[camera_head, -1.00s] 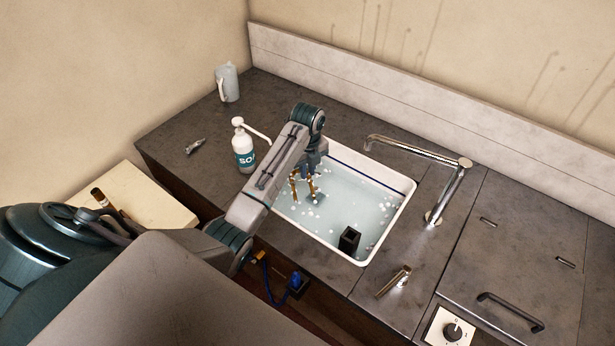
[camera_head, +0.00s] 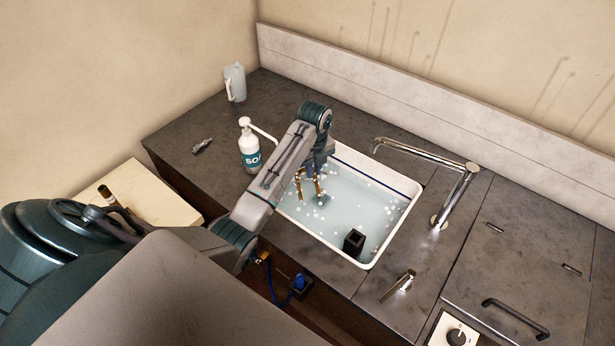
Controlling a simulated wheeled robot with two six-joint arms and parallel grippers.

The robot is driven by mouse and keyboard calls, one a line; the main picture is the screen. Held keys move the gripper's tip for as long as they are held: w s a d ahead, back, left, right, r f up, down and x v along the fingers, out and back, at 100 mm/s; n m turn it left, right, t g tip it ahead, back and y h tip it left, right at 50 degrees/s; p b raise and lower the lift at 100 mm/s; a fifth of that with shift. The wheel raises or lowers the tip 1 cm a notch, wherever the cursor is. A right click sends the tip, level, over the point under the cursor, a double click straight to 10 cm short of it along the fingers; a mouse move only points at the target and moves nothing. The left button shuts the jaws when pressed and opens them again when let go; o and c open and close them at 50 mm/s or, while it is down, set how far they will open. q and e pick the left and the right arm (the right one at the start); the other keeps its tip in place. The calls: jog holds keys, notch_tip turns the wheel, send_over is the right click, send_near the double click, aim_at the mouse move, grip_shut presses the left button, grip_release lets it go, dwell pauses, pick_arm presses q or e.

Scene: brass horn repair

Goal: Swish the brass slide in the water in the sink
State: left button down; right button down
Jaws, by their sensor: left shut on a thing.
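The white sink (camera_head: 405,213) is set in the dark counter and holds pale water with white suds. My left arm reaches over its left rim. My left gripper (camera_head: 313,172) points down over the left part of the sink and is shut on the brass slide (camera_head: 319,188). Two brass tubes of the slide hang down at the water; I cannot tell how deep their lower ends are. The fingertips are partly hidden by the arm and small in view. My right gripper is not in view.
A black block (camera_head: 353,241) stands in the sink's near right corner. A chrome tap (camera_head: 458,190) arches toward the sink from the right. A brass piece (camera_head: 400,284) is on the front counter.

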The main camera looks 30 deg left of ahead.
pick_arm(q)
jog(key=shift+w+f+b, duration=0.1)
jog(key=shift+f+b, duration=4.3)
jog(key=shift+f, duration=5.35)
jog(key=shift+d, duration=0.15)
jog(key=shift+d+p, duration=0.65)
jog(key=shift+d, duration=0.75)
jog(key=shift+a, duration=0.15)
jog(key=shift+a, duration=1.4)
jog(key=shift+d, duration=0.15)
jog(key=shift+d+p, duration=0.6)
jog(key=shift+d, duration=0.8)
jog(key=shift+a, duration=0.15)
